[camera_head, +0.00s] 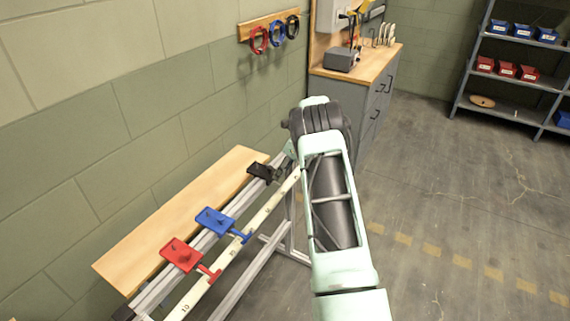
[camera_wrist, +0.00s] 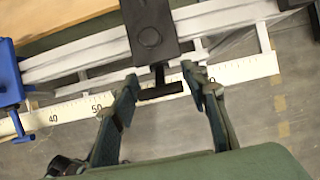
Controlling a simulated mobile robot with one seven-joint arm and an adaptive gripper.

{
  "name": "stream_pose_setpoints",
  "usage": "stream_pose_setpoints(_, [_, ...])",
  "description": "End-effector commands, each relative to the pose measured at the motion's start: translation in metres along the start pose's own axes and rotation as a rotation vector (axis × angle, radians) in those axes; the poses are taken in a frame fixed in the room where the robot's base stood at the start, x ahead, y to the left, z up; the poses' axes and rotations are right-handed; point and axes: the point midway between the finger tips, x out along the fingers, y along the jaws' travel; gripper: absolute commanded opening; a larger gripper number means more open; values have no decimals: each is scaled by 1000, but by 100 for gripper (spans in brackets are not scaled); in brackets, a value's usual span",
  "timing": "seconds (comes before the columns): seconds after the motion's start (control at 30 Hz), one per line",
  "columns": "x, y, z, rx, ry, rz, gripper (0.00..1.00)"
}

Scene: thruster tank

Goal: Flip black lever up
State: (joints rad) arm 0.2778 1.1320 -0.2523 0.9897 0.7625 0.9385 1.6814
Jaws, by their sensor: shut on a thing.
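The black lever's body (camera_wrist: 150,36) sits on the metal rail in the wrist view, with its T-shaped handle (camera_wrist: 161,91) pointing toward my gripper. My gripper (camera_wrist: 162,82) has one finger at each end of the handle's crossbar and is shut on it. In the head view the black lever (camera_head: 260,171) is the farthest of three on the rail, lying low and flat. My arm hides most of my gripper and the handle there.
A blue lever (camera_head: 215,221) and a red lever (camera_head: 181,254) sit nearer on the same rail. A white numbered scale (camera_head: 246,228) runs beside them. A wooden board (camera_head: 140,246) lies along the wall side. Open floor (camera_head: 440,210) lies to the right.

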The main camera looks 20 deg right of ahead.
Motion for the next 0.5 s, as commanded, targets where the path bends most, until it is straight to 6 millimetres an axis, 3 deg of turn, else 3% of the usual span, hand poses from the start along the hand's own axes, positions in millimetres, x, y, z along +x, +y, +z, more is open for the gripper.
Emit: stream_pose_setpoints(0.5, [-1, -1, 6, 0, 130, -2, 17])
